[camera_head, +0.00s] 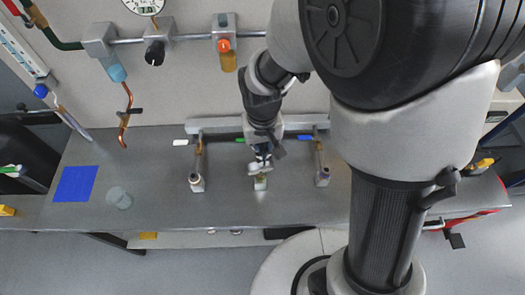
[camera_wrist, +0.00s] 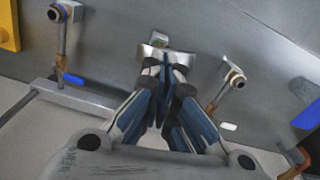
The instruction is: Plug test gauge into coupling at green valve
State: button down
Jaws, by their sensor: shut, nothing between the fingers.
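My gripper (camera_head: 262,166) is shut and empty, low over the middle outlet of the rail on the bench. That block also shows below the gripper in the head view (camera_head: 260,183). I cannot tell whether this piece is the test gauge, or whether the fingers touch it. A green tag (camera_head: 240,140) lies behind the middle outlet. The middle coupling is hidden by the gripper.
Upright couplings stand at left (camera_head: 196,182) and right (camera_head: 322,178), with a white tag (camera_head: 180,142) and a blue tag (camera_head: 305,138) behind. A blue mat (camera_head: 76,183) and translucent round object (camera_head: 118,197) lie left. A dial gauge (camera_head: 143,4) and pipes line the wall.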

jog(key=shift+s+f+b, duration=0.15)
jog(key=shift+f+b, duration=0.3)
jog(key=shift+f, duration=0.15)
jog(key=shift+r, duration=0.1)
jog(key=shift+r+p, duration=0.6)
jog(key=shift+p, duration=0.05)
jog(key=shift+r+p, duration=0.6)
jog(key=shift+r, duration=0.45)
